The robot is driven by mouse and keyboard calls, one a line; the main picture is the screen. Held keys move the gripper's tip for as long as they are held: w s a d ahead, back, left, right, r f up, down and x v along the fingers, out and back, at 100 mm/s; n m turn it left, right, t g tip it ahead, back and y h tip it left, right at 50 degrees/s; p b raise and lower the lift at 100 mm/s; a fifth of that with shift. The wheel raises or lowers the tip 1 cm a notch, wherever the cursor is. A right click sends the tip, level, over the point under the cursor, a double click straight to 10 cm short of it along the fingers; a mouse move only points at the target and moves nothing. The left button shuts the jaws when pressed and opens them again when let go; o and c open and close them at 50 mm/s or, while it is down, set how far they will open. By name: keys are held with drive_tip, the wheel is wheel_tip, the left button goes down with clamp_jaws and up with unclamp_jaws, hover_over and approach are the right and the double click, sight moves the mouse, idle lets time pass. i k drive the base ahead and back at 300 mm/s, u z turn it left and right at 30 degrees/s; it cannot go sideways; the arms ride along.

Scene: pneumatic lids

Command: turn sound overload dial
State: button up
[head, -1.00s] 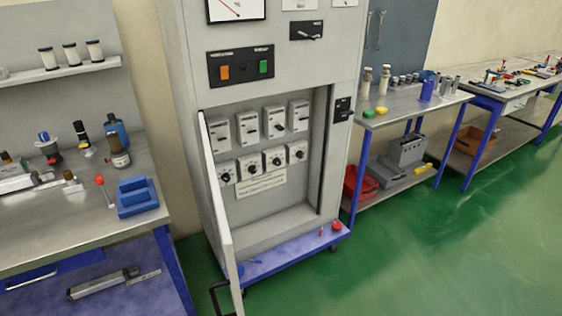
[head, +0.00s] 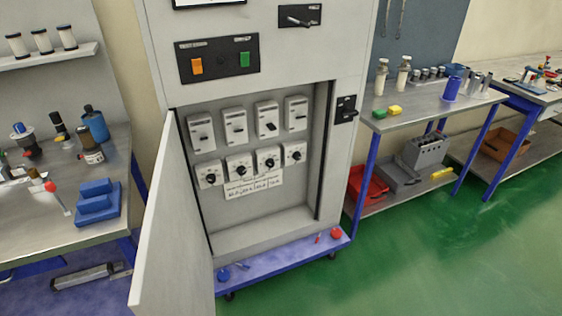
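A grey control cabinet (head: 270,234) stands ahead with its lower door (head: 166,240) swung open to the left. Inside is an upper row of several white switch units (head: 235,126) with dark levers. Below them is a row of several white dials with black knobs, from a left dial (head: 209,174) and a second dial (head: 239,166) to a third dial (head: 268,160) and a right dial (head: 293,154). A label plate (head: 253,185) hangs under the dials; its text is too small to read. Which dial is the sound overload one cannot be told. My gripper is not in view.
The open door juts out at the cabinet's left front. A blue base (head: 285,262) with small red and blue items sticks out below. Workbenches stand left (head: 60,235) and right (head: 440,103). Green floor (head: 430,260) is clear at front right.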

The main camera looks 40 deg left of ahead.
sight(269, 163)
drive_tip(key=i, duration=1.1)
drive_tip(key=u, duration=3.35)
drive_tip(key=i, duration=0.25)
drive_tip(key=z, duration=0.1)
